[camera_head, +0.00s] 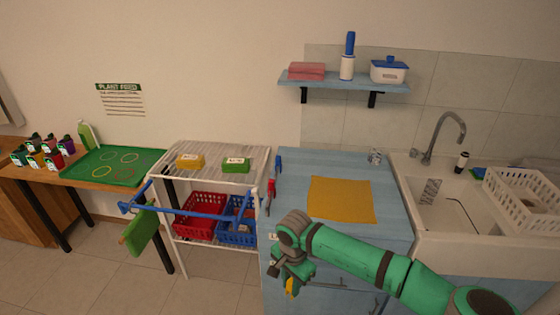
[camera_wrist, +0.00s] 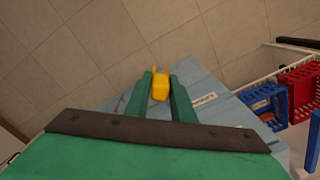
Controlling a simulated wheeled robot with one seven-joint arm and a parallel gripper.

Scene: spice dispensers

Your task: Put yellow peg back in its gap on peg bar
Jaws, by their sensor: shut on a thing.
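My gripper (camera_head: 287,277) is at the front of the blue cabinet, below the countertop level. It is shut on the yellow peg (camera_head: 291,287). In the wrist view the yellow peg (camera_wrist: 160,84) sits between the two green fingers and sticks out past their tips. A blue peg (camera_head: 278,165) and a red peg (camera_head: 271,187) stand along the left edge of the blue counter. The peg bar itself is too small to make out there, and I cannot tell where its gap is.
A blue counter (camera_head: 300,180) carries a yellow mat (camera_head: 341,199). To its left, a white rack holds a red basket (camera_head: 200,214) and a blue basket (camera_head: 237,232). A blue rail (camera_head: 190,211) with a green cloth (camera_head: 139,231) juts out before the rack. Floor at left front is clear.

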